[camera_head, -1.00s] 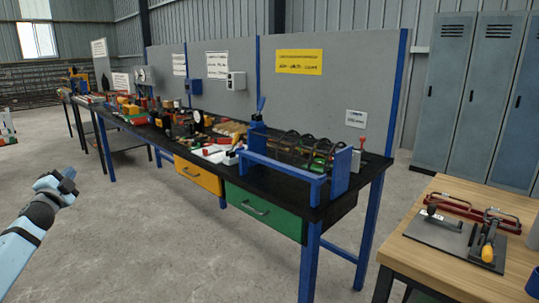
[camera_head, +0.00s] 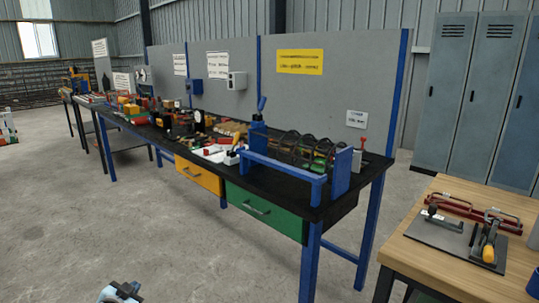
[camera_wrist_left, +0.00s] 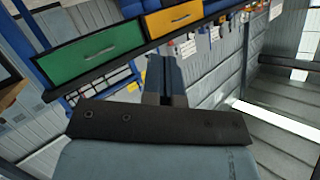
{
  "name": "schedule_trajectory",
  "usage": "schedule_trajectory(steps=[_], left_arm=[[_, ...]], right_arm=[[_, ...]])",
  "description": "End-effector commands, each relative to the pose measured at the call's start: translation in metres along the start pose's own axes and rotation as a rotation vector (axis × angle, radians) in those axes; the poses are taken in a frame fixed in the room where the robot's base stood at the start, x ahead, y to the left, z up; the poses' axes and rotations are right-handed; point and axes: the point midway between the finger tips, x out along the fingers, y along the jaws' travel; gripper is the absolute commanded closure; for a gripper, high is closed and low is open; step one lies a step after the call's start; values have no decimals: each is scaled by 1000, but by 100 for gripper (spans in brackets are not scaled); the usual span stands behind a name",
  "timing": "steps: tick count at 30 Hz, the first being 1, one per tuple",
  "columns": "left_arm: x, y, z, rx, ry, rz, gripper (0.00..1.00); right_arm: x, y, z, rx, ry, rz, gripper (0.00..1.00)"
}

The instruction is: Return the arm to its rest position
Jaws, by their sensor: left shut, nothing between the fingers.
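My left gripper (camera_head: 122,292) shows at the bottom edge of the head view, low over the concrete floor and well apart from the workbench. Only its end is in the picture; the rest of the arm is out of frame. In the left wrist view the fingers (camera_wrist_left: 165,85) are together with nothing between them. My right gripper is not in view.
A black-topped workbench (camera_head: 330,207) with blue legs carries a rebar cage (camera_head: 300,150) in a blue frame and many tools. A wooden table (camera_head: 425,228) stands at the right. Grey lockers (camera_head: 485,95) are behind.

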Motion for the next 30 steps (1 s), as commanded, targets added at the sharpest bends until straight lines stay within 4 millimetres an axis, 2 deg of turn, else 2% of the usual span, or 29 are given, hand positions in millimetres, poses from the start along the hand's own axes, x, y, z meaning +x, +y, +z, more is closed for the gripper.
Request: schedule_trajectory(steps=[1,3,5,6,9,12,15,22,24,30], left_arm=[[-19,38,12,-24,-8,48,100],[-46,83,24,-58,-14,106,100],[-73,119,32,-94,-20,153,100],[-93,142,36,-120,-26,183,100],[-142,190,42,-188,-39,247,100],[-182,221,42,-249,-51,290,100],[-216,242,39,-304,-63,320,100],[-282,270,28,-419,-90,359,100],[-286,260,12,-412,-91,356,100],[-296,246,-9,-402,-104,351,100]], right_arm=[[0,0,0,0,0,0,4],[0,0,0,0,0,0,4],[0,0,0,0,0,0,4],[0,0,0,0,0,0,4],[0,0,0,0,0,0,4],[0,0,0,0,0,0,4],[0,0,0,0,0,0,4],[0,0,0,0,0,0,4],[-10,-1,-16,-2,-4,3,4],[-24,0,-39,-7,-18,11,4]])
